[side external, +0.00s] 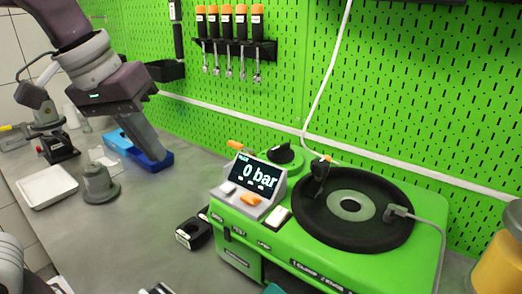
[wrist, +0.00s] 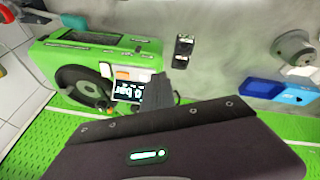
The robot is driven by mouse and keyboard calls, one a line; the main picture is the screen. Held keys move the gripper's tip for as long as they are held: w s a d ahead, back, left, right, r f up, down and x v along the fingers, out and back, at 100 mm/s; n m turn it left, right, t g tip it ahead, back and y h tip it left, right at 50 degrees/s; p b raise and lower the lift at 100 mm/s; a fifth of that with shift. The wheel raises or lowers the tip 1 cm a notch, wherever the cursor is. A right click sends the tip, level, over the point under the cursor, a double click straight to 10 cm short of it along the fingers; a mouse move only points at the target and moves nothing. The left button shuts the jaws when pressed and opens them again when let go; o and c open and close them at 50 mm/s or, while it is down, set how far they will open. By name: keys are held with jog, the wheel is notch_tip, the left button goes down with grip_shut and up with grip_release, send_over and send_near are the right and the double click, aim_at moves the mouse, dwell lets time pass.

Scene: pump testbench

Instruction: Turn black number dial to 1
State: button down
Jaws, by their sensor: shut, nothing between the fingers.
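The green pump testbench (side external: 340,262) stands at the right in the side view, and at the upper left in the wrist view (wrist: 130,48). Its display (side external: 256,178) reads "0 bar". A black knob (side external: 285,153) sits on a round green base behind the display. It may be the number dial, but its numbers are too small to read. In the wrist view I cannot make out this dial. My gripper (side external: 160,150) is shut and empty. It hangs at the left in the side view, well apart from the testbench, in front of the blue holder. Its closed fingers also show in the wrist view (wrist: 156,90).
A black round plate (side external: 310,212) with a grey ring sits on the testbench. A black block (side external: 194,232) lies left of it. A blue holder (side external: 158,163), a grey mount (side external: 98,184) and a white tray (side external: 46,187) stand left. Bare table lies between.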

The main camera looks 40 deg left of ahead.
jog(key=w+d+r+m+y, duration=0.1)
jog(key=w+d, duration=0.2)
jog(key=w, duration=0.3)
jog(key=w+d+r+m+y, duration=0.1)
jog(key=w+d+m+y, duration=0.15)
jog(key=w, duration=0.35)
jog(key=m+t+y, duration=0.1)
jog(key=y, duration=0.1)
send_near(280, 157)
jog(key=f, duration=0.1)
jog(key=w+d+f, duration=0.1)
jog(key=f, duration=0.2)
jog(key=shift+w+d+f, duration=0.3)
jog(key=shift+w+d, duration=0.05)
jog(key=shift+d, duration=0.05)
jog(key=a, duration=0.1)
jog(key=w+a, duration=0.1)
jog(key=a, duration=0.1)
jog(key=shift+a+f, duration=0.2)
jog(key=shift+f, duration=0.05)
jog(key=shift+a, duration=0.4)
